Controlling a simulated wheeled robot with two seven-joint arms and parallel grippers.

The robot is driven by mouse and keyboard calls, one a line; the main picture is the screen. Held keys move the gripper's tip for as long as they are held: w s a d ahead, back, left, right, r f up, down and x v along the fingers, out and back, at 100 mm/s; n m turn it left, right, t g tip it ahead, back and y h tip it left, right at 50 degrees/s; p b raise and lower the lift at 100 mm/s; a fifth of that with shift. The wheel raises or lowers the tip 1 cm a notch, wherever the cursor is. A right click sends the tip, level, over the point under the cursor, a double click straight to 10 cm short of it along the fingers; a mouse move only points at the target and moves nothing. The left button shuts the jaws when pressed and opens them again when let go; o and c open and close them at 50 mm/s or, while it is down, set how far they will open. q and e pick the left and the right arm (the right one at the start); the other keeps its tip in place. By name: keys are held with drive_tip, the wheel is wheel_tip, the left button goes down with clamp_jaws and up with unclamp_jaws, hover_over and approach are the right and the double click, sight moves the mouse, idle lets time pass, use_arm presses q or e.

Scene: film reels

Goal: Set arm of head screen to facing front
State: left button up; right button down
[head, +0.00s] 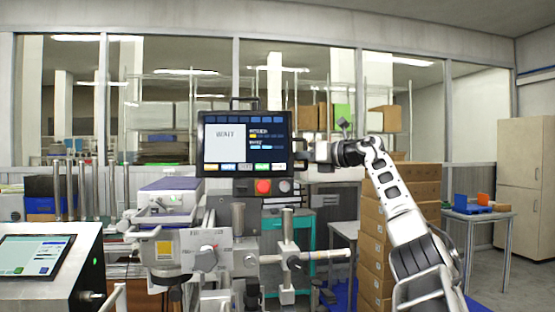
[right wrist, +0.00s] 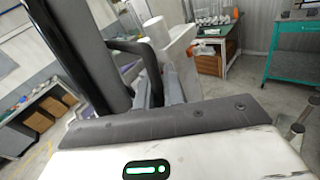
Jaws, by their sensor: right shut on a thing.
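The head screen (head: 246,142) is a dark-framed monitor on a post at the centre of the head view. Its lit display faces my camera nearly squarely. A red button (head: 263,187) sits on the panel under it. A dark side handle (head: 300,146) is at the screen's right edge. My right gripper (head: 308,154) reaches in from the right and is shut on this handle; its fingers are small and partly hidden. In the right wrist view a dark curved bar (right wrist: 150,62) stands close to the camera beside a large dark edge. My left gripper is not in view.
A machine with metal rods and clamps (head: 205,250) stands below the screen. A tablet-like panel (head: 35,255) is at the lower left. Stacked cardboard boxes (head: 375,250) stand behind my right arm. A teal cart (head: 308,240) is behind the post.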

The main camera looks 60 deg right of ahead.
drive_tip(key=shift+s+d+r, duration=0.1)
drive_tip(key=shift+s+d, duration=0.05)
drive_tip(key=shift+d, duration=0.1)
drive_tip(key=c, duration=1.8)
unclamp_jaws()
